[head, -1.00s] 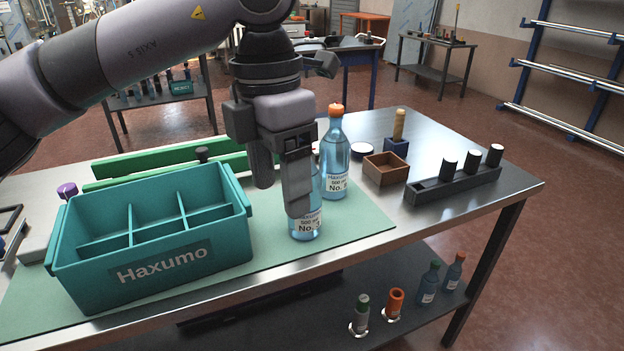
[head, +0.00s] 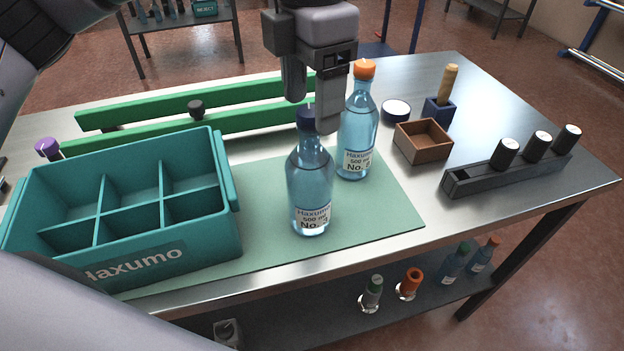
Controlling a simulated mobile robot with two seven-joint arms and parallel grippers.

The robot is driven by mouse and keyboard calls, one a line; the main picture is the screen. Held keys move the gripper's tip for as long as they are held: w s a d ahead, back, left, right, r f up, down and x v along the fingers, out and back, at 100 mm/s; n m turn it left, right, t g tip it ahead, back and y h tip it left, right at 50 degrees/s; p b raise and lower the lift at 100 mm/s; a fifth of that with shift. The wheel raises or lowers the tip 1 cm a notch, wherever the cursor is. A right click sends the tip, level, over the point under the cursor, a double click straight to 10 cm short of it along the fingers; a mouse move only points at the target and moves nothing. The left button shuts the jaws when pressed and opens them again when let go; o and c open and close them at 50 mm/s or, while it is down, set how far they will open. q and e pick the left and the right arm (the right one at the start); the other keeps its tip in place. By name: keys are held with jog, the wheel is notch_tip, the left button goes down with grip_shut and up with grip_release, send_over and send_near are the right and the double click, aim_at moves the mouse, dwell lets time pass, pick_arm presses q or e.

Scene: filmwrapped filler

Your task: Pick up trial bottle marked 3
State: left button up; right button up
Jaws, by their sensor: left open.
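Two clear blue bottles stand upright on the green mat (head: 262,230). The nearer one (head: 311,185) has a dark blue cap and a Haxumo 500 ml label; its number looks like 3 but is small. The other bottle (head: 357,130), behind and to the right, has an orange cap; its number is unclear. My left gripper (head: 312,108) is open and points down, with its fingertips near the dark blue cap. One finger appears on each side of the cap top; I cannot tell whether they touch it. My right gripper is not in view.
A teal divided crate (head: 215,235) with empty compartments stands left of the bottles. Green rails (head: 150,107) lie behind. A brown box (head: 422,143), a white-topped disc (head: 396,110), a blue block with a wooden peg (head: 440,108) and a dark rack (head: 485,178) stand to the right.

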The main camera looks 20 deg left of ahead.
aim_at(307, 111)
pick_arm(q)
jog(key=f, duration=0.3)
jog(key=shift+s+a+f+p, duration=0.15)
jog(key=shift+s+f+p, duration=0.2)
jog(key=shift+f, duration=0.6)
grip_shut()
jog(key=shift+f, duration=0.1)
dwell(0.5)
